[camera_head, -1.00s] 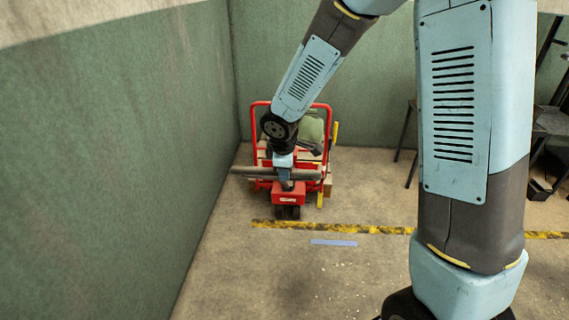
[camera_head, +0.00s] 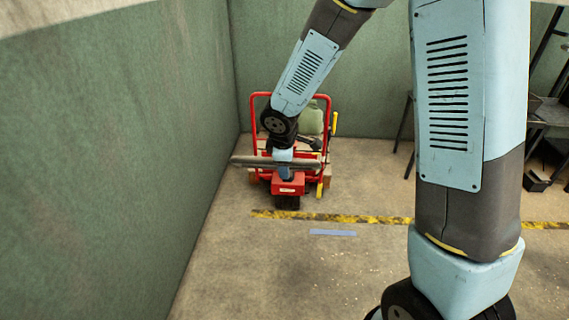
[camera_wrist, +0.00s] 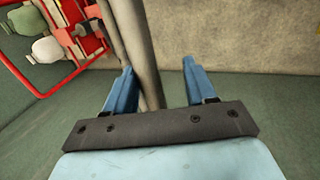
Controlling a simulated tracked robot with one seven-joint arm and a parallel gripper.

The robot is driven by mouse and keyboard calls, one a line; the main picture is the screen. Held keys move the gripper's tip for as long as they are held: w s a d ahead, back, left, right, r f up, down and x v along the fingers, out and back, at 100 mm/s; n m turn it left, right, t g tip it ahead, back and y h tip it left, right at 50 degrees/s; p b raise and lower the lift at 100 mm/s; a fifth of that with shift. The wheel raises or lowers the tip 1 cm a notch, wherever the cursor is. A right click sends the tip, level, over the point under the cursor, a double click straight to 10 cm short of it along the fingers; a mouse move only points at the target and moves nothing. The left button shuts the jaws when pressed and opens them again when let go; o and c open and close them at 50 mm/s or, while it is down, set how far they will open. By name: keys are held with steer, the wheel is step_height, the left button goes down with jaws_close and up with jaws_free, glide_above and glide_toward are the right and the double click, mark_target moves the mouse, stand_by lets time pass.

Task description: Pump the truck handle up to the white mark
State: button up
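The red truck (camera_head: 289,187) stands on the floor near the wall corner, with a red tube frame behind. Its handle, a grey bar (camera_head: 248,161), lies roughly level across the front in the head view. My gripper (camera_head: 284,172) is at the bar, a little right of its middle. In the wrist view my gripper (camera_wrist: 158,64) has its two blue fingers spread apart. The grey bar (camera_wrist: 141,45) passes between them, close to the left finger, with a clear gap to the right one. Contact is unclear. I cannot make out the white mark.
A green wall (camera_head: 140,130) runs close along the left. A yellow-black floor stripe (camera_head: 370,218) and a blue strip (camera_head: 333,233) lie in front of the truck. A green rounded object (camera_head: 311,118) sits in the red frame. Dark furniture stands at the right.

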steer(key=shift+a, duration=0.1)
steer(key=v, duration=1.3)
steer(key=shift+r, duration=0.35)
steer(key=shift+s, duration=0.1)
